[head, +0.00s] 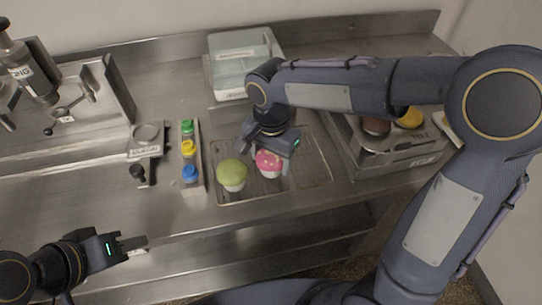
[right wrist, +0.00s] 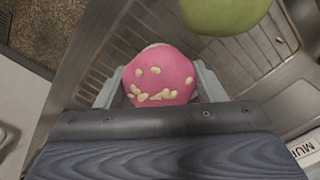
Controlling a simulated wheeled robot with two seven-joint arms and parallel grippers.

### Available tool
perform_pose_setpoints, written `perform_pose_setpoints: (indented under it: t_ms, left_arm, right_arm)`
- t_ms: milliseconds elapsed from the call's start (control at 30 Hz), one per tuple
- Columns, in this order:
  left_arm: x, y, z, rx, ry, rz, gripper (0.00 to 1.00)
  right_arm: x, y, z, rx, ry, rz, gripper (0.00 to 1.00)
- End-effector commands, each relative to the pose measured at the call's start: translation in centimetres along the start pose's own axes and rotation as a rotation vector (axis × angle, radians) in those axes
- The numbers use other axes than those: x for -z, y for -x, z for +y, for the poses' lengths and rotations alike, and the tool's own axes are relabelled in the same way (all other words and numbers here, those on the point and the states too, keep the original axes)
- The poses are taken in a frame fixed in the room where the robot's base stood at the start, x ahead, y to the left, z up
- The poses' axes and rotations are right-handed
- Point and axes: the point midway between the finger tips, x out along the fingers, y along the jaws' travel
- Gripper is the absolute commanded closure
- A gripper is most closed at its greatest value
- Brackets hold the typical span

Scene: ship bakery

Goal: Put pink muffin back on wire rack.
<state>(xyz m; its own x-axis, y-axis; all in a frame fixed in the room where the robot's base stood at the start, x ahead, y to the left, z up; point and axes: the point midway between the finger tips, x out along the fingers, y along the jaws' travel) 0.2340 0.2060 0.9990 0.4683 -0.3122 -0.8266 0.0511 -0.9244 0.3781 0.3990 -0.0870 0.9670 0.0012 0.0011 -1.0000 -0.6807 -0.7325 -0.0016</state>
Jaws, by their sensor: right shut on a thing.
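The pink muffin (head: 268,163) has a pink top with pale bits and sits at the wire rack, between the fingers of my right gripper (head: 268,165). In the right wrist view the pink muffin (right wrist: 160,75) fills the space between both fingers, and the gripper is shut on it. The wire rack (head: 312,175) is a shallow grid set in the counter. I cannot tell whether the muffin's base touches it. A green muffin (head: 232,174) stands on the rack just left of the pink one. My left gripper (head: 140,247) is near the counter's front edge, empty; its finger gap is unclear.
A holder with green, yellow and blue-capped bottles (head: 189,158) stands left of the rack. A tray with buns (head: 400,145) is at right. The rack's right part is clear.

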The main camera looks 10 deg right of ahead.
Motion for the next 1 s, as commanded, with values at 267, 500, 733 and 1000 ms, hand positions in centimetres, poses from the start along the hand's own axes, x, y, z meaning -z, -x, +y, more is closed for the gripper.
perform_pose_setpoints:
  t_ms: [267, 500, 733, 1000]
  left_arm:
    - [-0.1, -0.1, -0.1, 0.0, 0.0, 0.0, 0.64]
    - [0.0, 0.0, 0.0, 0.0, 0.0, 0.0, 0.64]
    - [0.1, 0.2, 0.1, 0.0, 0.0, 0.0, 0.64]
    - [0.3, 0.6, 0.3, 0.0, 0.0, 0.0, 0.64]
  right_arm:
    - [0.0, -0.2, 0.0, 0.0, 0.0, 0.0, 0.15]
    - [0.0, 0.0, 0.0, 0.0, 0.0, 0.0, 0.15]
    - [0.0, 2.9, -0.1, 0.006, 0.0, 0.002, 0.15]
    - [0.0, 8.7, -0.1, 0.005, 0.0, 0.001, 0.15]
